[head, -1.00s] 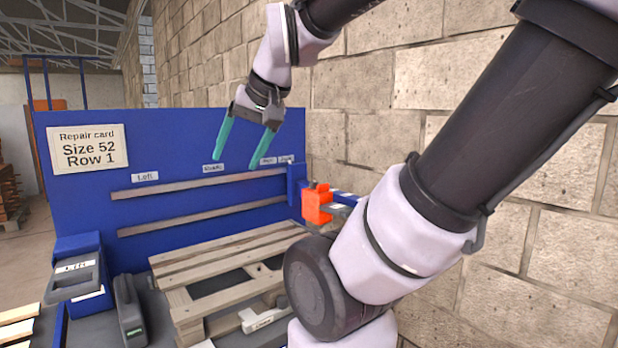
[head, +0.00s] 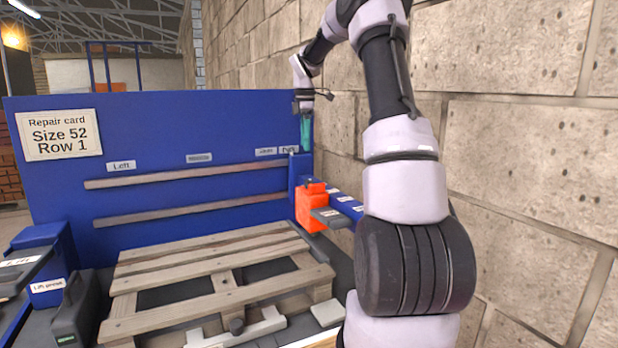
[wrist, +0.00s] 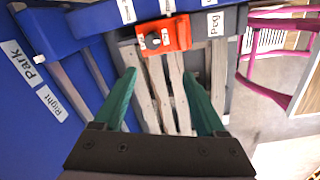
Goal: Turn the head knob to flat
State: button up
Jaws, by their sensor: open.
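The orange head (head: 308,212) sits on a blue arm at the right end of the blue panel, above the right side of the pallet. It also shows in the wrist view (wrist: 176,36), with small dark round parts on its face; one looks like the knob (wrist: 155,40), but its setting is too small to read. My gripper (wrist: 160,73) is open and empty, its teal fingers apart and pointing toward the head. In the head view my gripper (head: 306,133) hangs above the head, near the panel's top right corner, not touching it.
The wooden pallet (head: 200,262) lies on the bench below. The blue panel (head: 60,190) carries two rails, labels and a repair card (head: 59,135) reading Size 52, Row 1. A brick wall (head: 540,180) stands close on the right. A pink frame (wrist: 285,22) shows in the wrist view.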

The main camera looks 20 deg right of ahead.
aim_at(308, 179)
jog(key=shift+n, duration=0.6)
jog(key=f, duration=0.4)
jog(key=w+d+f, duration=0.1)
jog(key=f, duration=0.3)
jog(key=d+f, duration=0.1)
jog(key=f, duration=0.4)
jog(key=shift+w, duration=0.35)
grip_shut()
